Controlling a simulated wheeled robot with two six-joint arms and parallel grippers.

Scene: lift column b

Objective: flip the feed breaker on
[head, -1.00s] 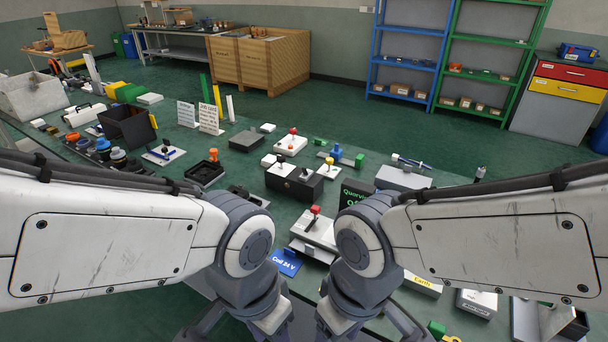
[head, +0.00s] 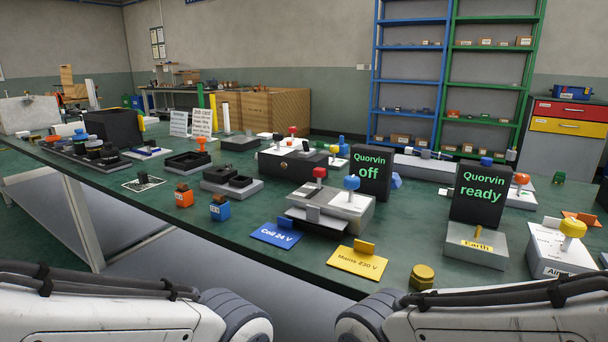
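No part in view carries a readable feed breaker label, so I cannot tell which one it is. A grey box (head: 309,214) with a red-knobbed lever (head: 320,173) and a blue-knobbed lever (head: 351,184) stands near the front edge of the green bench. A dark display (head: 371,171) behind it reads "Quorvin off". Another dark display (head: 477,192) to the right reads "Quorvin ready". In front of that one is a grey block with a yellow "Earth" label (head: 482,244) and a small lever. Both my grippers are out of view; only upper parts of my arms show at the bottom.
A blue "Coil 24 V" plate (head: 277,235) and a yellow "Mains 230 V" plate (head: 357,261) lie along the front edge. A brass knob (head: 422,276) and a white box with a yellow knob (head: 572,229) are to the right. Several small parts crowd the bench behind.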

